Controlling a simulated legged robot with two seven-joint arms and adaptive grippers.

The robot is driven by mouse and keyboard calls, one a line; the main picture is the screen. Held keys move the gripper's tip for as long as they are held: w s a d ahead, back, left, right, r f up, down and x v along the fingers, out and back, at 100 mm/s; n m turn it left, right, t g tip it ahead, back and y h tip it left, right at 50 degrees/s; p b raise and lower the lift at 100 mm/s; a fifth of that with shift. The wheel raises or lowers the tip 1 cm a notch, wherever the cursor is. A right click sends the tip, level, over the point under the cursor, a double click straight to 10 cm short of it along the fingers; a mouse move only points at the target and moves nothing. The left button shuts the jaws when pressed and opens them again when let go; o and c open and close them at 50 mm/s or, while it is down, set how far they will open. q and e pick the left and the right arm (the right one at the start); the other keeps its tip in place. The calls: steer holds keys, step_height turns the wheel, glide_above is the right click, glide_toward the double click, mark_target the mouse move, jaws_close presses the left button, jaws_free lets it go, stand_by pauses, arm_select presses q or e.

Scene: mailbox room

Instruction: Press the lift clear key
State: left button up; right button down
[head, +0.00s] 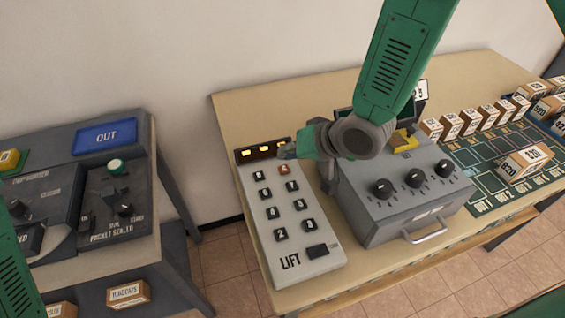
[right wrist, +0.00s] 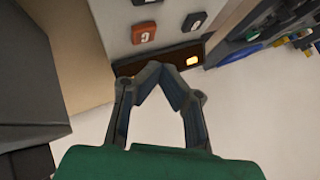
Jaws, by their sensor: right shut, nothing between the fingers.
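The grey LIFT panel (head: 288,236) lies on the table with rows of dark numbered keys. Its one orange-red clear key (head: 284,170) is at the top right of the keys; in the right wrist view the key (right wrist: 144,32) shows a letter like C. My right gripper (head: 287,152) is shut and empty, its tips just beyond the clear key, by the dark display strip (head: 263,151). In the right wrist view the closed fingertips (right wrist: 158,68) overlap the strip, apart from the key in the picture. Whether they touch the panel I cannot tell. My left gripper is out of view.
A grey box with black knobs (head: 414,178) stands right of the panel, under my right arm. Small numbered boxes (head: 452,126) line a green board farther right. A packet sealer console (head: 75,200) with a blue OUT tray (head: 104,136) stands at left.

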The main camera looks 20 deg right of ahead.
mark_target(288, 168)
steer(key=r+p, duration=0.2)
steer(key=r, duration=0.1)
steer(key=shift+d, duration=0.35)
steer(key=shift+r+p, duration=0.2)
steer(key=shift+p, duration=0.1)
steer(key=shift+a, duration=0.25)
steer(key=shift+a, duration=0.15)
steer(key=shift+d, duration=0.25)
